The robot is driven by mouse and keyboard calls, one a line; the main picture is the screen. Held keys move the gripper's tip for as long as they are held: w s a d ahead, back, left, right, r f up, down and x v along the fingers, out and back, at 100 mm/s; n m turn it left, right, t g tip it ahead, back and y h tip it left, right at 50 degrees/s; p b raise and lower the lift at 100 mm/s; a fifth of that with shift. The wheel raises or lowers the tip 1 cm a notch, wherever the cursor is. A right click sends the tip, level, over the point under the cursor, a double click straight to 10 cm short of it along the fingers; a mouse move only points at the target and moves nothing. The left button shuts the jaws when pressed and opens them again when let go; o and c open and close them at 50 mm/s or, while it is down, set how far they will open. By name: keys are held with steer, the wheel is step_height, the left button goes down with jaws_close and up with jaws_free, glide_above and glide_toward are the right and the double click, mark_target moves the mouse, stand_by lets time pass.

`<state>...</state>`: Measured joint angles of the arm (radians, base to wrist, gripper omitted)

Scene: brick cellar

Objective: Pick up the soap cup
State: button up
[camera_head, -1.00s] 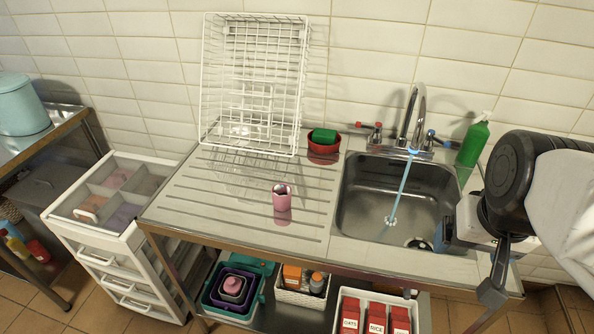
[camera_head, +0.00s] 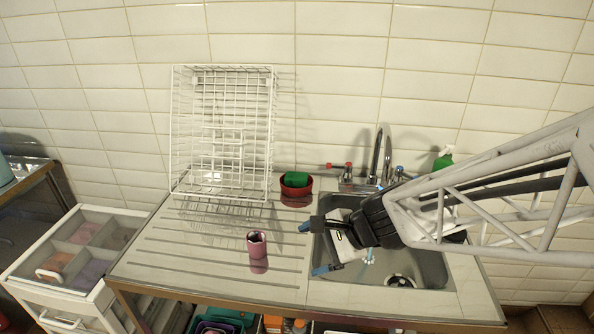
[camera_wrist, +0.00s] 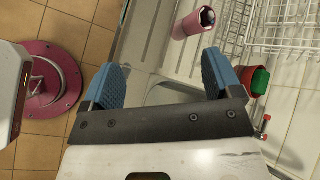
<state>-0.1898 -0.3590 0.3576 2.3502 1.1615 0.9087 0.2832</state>
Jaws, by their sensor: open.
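A small pink cup (camera_head: 257,244) with a dark opening stands upright on the ribbed drainboard, left of the sink. It also shows at the top of the wrist view (camera_wrist: 193,23). A red bowl (camera_head: 296,189) with a green block (camera_head: 297,180) in it stands farther back by the wall; it shows at the right of the wrist view (camera_wrist: 255,94). No label shows which of the two is the soap cup. My gripper (camera_head: 315,249), with blue fingertips, is over the sink's left edge, right of the pink cup. It is open, empty and apart from both.
A white wire rack (camera_head: 223,135) stands behind the pink cup. The steel sink (camera_head: 430,268) with its tap (camera_head: 376,155) lies beneath my arm. A green bottle (camera_head: 443,160) stands at the back right. The drainboard left of the pink cup is clear.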

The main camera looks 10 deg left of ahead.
mark_target(264, 242)
steer(key=w+a+f+m+t+y, duration=0.1)
steer(key=w+a+f+m, duration=0.2)
steer(key=m, duration=0.1)
steer(key=w+a+f+m+t+y, duration=0.1)
steer(key=w+a+f+m+t, duration=0.1)
steer(key=w+a+f+m, duration=0.1)
steer(key=w+a+f+m+t, duration=0.1)
steer(key=w+a+f+m, duration=0.2)
steer(key=a+f+m, duration=0.1)
steer(key=shift+w+f+m+y, duration=0.2)
steer(key=shift+w+m+y, duration=0.2)
steer(key=shift+m, duration=0.2)
steer(key=shift+x, duration=1.3)
steer(key=shift+x, duration=2.6)
steer(key=shift+d+f, duration=0.1)
steer(key=shift+f, duration=0.05)
steer(key=c, duration=1.1)
